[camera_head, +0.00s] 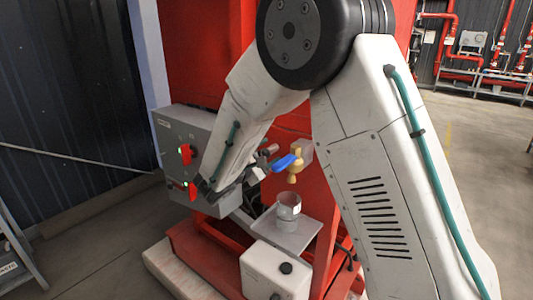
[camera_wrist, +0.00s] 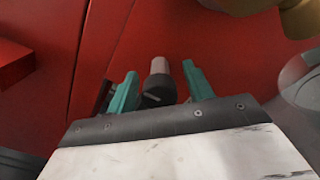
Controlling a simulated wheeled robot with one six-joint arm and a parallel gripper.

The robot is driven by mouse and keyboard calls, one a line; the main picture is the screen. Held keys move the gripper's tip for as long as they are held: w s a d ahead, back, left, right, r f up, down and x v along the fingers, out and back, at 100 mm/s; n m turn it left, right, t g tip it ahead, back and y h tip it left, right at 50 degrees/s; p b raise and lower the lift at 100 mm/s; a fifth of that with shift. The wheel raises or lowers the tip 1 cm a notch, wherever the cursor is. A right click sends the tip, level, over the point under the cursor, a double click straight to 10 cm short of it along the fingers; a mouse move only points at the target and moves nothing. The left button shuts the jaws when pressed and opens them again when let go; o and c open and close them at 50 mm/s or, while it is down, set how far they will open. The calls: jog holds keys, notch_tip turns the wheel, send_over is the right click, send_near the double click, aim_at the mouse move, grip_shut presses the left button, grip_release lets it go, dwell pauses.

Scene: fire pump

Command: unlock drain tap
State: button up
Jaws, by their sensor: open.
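The drain tap (camera_head: 294,174) is brass with a blue lever (camera_head: 284,162), on the front of the red pump frame in the head view. Part of its brass body (camera_wrist: 300,18) shows at the top right of the wrist view. My gripper (camera_wrist: 160,78) has two teal fingers, apart from each other. A short cylinder with a pale pink upper part and a dark slotted end (camera_wrist: 158,88) lies between them; I cannot tell whether either finger touches it. In the head view my gripper (camera_head: 266,155) is just left of the blue lever, partly hidden by my arm.
A metal cup (camera_head: 289,206) stands on a small plate below the tap. A grey control box (camera_head: 183,140) with red switches is at the left. A white box (camera_head: 272,270) sits in front. Open floor lies at the right.

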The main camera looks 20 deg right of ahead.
jog(key=c, duration=1)
jog(key=shift+n, duration=0.4)
jog(key=n, duration=0.3)
jog(key=shift+n, duration=0.4)
jog(key=n, duration=1)
jog(key=shift+s+n, duration=0.1)
jog(key=shift+n, duration=2.5)
jog(key=o, duration=1)
